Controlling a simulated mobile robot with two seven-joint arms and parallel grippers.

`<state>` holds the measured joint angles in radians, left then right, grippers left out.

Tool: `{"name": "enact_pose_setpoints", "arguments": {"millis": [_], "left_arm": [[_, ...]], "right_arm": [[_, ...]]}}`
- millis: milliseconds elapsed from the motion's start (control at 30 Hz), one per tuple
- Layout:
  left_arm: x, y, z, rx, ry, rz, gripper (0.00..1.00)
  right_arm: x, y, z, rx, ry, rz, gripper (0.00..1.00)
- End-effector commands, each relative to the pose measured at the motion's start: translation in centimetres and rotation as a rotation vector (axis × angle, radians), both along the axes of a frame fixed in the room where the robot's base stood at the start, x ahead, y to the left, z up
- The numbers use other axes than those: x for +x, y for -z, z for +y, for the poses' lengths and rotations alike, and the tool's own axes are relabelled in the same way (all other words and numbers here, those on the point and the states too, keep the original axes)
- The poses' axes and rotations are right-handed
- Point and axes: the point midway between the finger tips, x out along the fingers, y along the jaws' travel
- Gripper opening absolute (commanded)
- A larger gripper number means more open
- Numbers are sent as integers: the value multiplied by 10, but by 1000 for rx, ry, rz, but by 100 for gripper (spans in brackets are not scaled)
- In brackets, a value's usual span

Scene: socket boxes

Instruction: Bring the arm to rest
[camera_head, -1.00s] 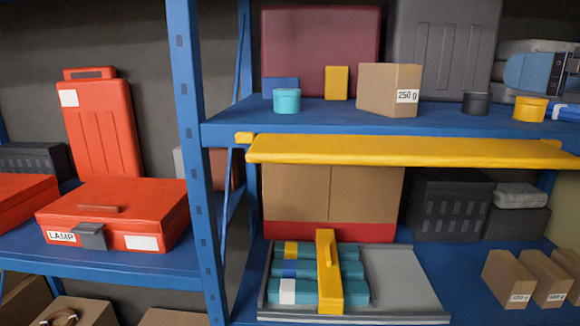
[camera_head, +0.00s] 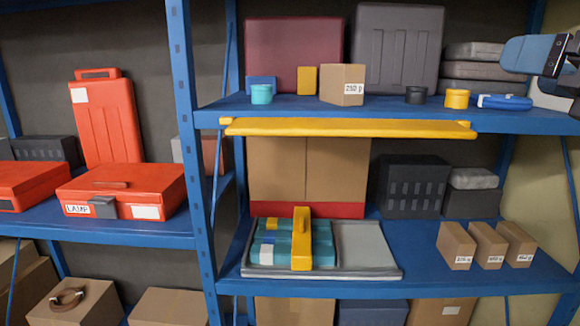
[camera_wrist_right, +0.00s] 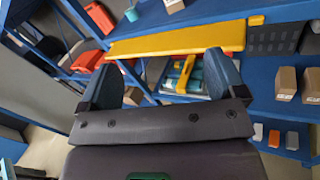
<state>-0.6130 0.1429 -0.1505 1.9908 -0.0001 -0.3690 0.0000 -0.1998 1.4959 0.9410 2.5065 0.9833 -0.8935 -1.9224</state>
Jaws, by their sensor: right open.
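My right gripper (camera_head: 532,54) shows at the upper right edge in the head view, in front of the upper shelf's right end. Only part of it and its wrist is in the picture. In the right wrist view my right gripper (camera_wrist_right: 163,82) has its two blue fingers wide apart with nothing held between them. The shelf unit with its yellow bar (camera_wrist_right: 180,42) appears beyond the fingers. My left gripper and arm are not in view.
The upper blue shelf (camera_head: 300,108) holds small tins, a "250 g" box (camera_head: 342,84) and a blue tool (camera_head: 504,102). A yellow bar (camera_head: 350,128) runs along its front. Below stand a grey tray (camera_head: 370,262) with a yellow-handled insert and several boxes. A red LAMP case (camera_head: 122,190) is at left.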

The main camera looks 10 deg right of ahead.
Motion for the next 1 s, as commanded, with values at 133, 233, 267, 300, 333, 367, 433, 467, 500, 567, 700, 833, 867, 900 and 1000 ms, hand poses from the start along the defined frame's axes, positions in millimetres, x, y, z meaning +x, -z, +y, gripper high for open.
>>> {"name": "enact_pose_setpoints", "arguments": {"millis": [133, 233, 267, 300, 333, 367, 433, 467, 500, 567, 700, 833, 867, 900, 1000], "left_arm": [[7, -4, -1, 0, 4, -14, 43], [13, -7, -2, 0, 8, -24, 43], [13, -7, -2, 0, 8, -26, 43], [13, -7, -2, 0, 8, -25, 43], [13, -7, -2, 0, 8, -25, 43], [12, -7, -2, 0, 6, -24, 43], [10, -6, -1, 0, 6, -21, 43], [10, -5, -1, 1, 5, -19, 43], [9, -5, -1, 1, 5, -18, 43], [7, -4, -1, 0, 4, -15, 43], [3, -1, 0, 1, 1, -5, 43], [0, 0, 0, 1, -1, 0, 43], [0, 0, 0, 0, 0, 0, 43], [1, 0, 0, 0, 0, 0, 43], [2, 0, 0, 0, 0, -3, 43]], "right_arm": [[3, -12, -4, 202, -13, -25, 89], [11, -15, -12, 365, -22, -34, 89], [14, -15, -17, 420, -24, -35, 89], [19, -12, -24, 496, -25, -34, 89], [22, -10, -29, 555, -26, -35, 89], [26, -7, -36, 616, -24, -33, 89], [36, 6, -54, 763, -18, -25, 89], [41, 13, -61, 825, -16, -21, 89], [47, 24, -73, 913, -7, -15, 89], [56, 46, -91, 1046, 6, -4, 89], [74, 116, -132, 1364, 56, 30, 89], [82, 192, -157, 1620, 113, 60, 89], [82, 211, -161, 1674, 128, 67, 89], [82, 235, -165, 1741, 149, 77, 89], [79, 297, -168, 1899, 202, 101, 89]]}}
